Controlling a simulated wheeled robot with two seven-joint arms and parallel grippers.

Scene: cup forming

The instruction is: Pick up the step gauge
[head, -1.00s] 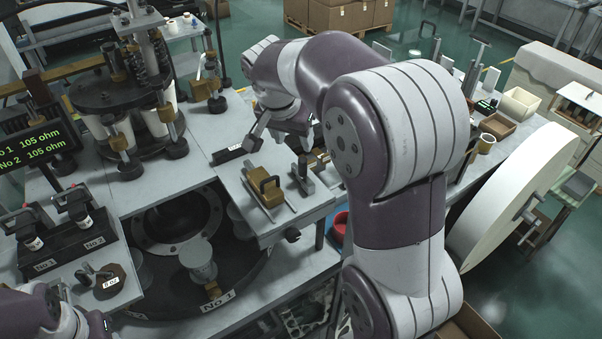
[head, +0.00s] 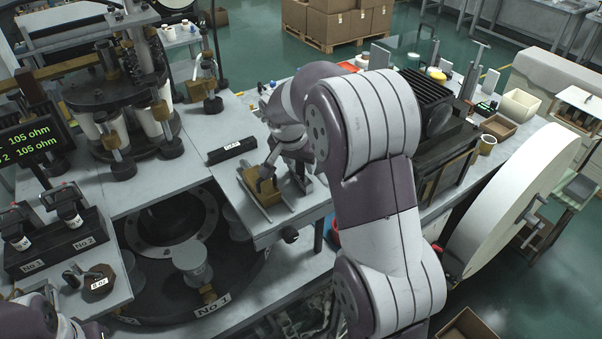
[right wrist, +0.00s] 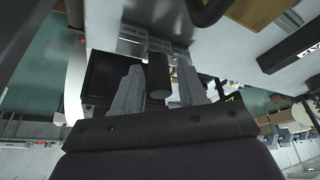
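The step gauge (head: 306,184) appears to be the grey metal piece on the small raised plate, beside a brass block (head: 265,198). My right arm partly hides it in the head view. The right wrist view shows its engraved metal face (right wrist: 150,42) and a dark round grip (right wrist: 159,78). My right gripper (head: 282,172) is low over the plate. In the right wrist view its fingers (right wrist: 158,92) stand apart, one on each side of the grip, with a gap visible at the right finger. My left arm shows at the lower left; its fingers are not visible.
The brass block, with its black handle, is close to my right gripper. A black labelled bar (head: 232,150) lies behind the plate. A dark ribbed machine (head: 432,105) stands to the right of my arm. A round opening (head: 172,225) lies left of the plate.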

